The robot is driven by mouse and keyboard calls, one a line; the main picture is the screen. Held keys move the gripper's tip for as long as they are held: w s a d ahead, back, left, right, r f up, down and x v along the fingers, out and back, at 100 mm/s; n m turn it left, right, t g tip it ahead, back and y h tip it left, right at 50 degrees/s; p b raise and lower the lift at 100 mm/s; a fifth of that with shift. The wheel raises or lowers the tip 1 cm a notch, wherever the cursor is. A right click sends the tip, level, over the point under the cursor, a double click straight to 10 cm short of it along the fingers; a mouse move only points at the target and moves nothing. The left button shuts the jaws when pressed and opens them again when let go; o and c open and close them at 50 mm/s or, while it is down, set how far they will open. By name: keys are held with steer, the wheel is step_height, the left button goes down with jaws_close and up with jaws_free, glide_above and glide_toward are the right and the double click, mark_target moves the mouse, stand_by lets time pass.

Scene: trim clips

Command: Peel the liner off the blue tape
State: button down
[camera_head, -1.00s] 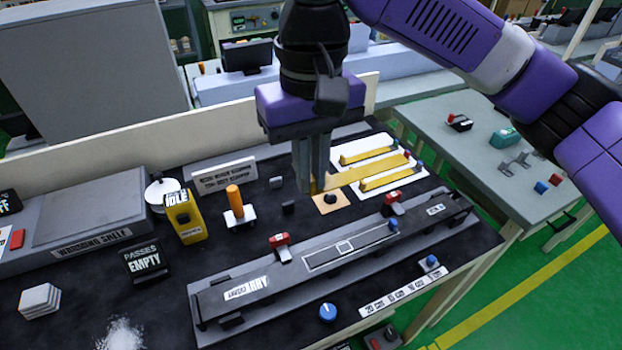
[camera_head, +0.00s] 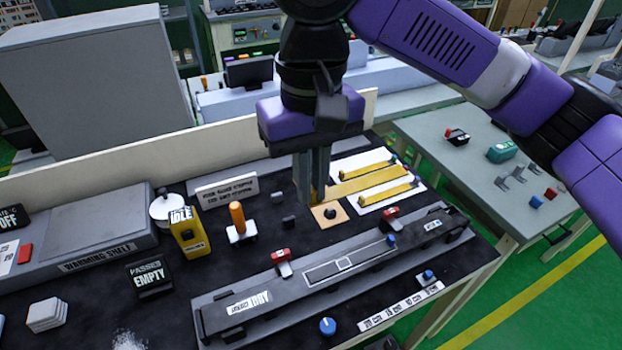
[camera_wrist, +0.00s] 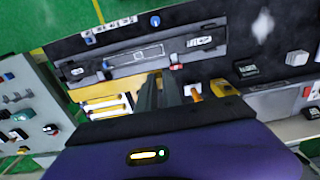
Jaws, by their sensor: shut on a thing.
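My gripper (camera_head: 313,200) points down at the left end of a yellow strip (camera_head: 362,183), beside a tan plate (camera_head: 322,222) with a dark knob. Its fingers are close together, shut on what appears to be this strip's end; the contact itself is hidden. The strip runs right between two white cards, each bearing a yellow strip: the far card (camera_head: 340,163) and the near card (camera_head: 366,211). Small coloured ends at their right are too small to match surely to the blue tape. In the wrist view, my gripper (camera_wrist: 157,80) partly covers the yellow strips.
A long grey rail (camera_head: 300,293) with red clips and a blue knob lies in front. An orange post (camera_head: 237,217) and a yellow IDLE box (camera_head: 188,236) stand left. A low cream wall (camera_head: 240,150) runs behind. A second table (camera_head: 470,185) is at the right.

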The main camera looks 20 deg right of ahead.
steer(key=shift+r+p, duration=1.9)
steer(key=shift+p, duration=0.3)
